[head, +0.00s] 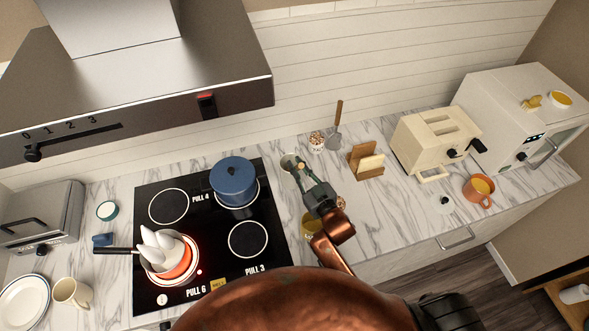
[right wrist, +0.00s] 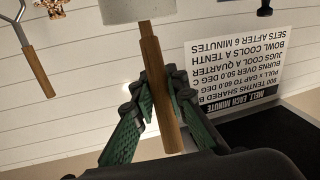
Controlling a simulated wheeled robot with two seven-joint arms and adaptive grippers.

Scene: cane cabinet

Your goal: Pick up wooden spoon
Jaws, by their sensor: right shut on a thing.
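My right gripper (head: 301,173) reaches over the counter to the right of the stove. In the right wrist view its green-padded fingers (right wrist: 160,90) are shut on a brown wooden handle (right wrist: 150,58), taken to be the wooden spoon's. The handle runs from a pale, light-grey part (right wrist: 130,9) at the top edge down between the fingers. I cannot tell whether that part is a container or the spoon's head. In the head view the fingers partly hide a small pale round thing (head: 288,160). My left gripper is not in view.
A spatula (head: 338,125) with a wooden handle stands near a small jar (head: 316,142) by the wall. A blue pot (head: 232,180) is on the stove left of the gripper, and a burner glows red. A wooden holder (head: 366,161) and toaster (head: 433,138) stand to the right.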

